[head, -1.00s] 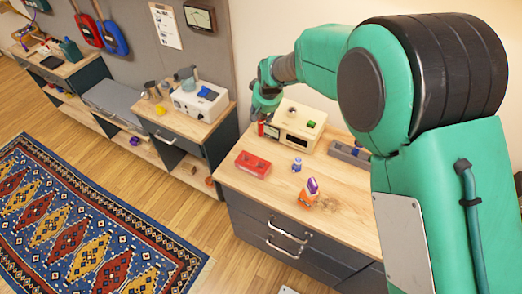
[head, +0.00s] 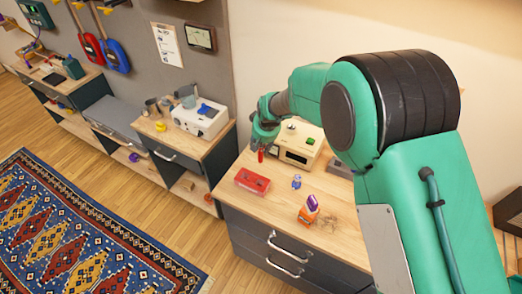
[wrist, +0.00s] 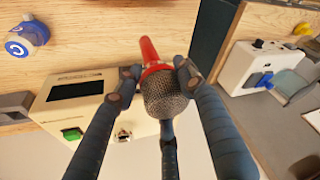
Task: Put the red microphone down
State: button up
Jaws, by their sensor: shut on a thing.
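The red microphone has a red handle (wrist: 149,51) and a grey mesh head (wrist: 165,94) in the wrist view. My gripper (wrist: 157,76) is shut on it, one finger on each side near where the handle meets the mesh. In the head view my gripper (head: 263,136) is at the left end of the wooden worktop (head: 277,210), beside the cream device. The red handle (head: 261,156) points down below the fingers. I cannot tell whether its lower end touches the worktop.
The cream device (head: 300,147) stands close right of my gripper. A red tray (head: 252,181), a small blue-and-white item (head: 296,182) and an orange-and-purple item (head: 309,211) are nearer the front. Bare wood lies between them. A gap separates the neighbouring cabinet (head: 182,150).

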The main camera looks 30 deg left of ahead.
aim_at(261, 150)
jog(key=shift+f, duration=1.85)
jog(key=shift+f, duration=0.1)
jog(key=o, duration=1.4)
jog(key=shift+o, duration=0.2)
jog(key=shift+d+r, duration=0.1)
jog(key=shift+r, duration=0.4)
jog(key=v, duration=1.1)
jog(key=shift+s, duration=0.2)
jog(key=shift+d, duration=0.1)
jog(key=shift+d+r, duration=0.1)
jog(key=shift+r, duration=0.05)
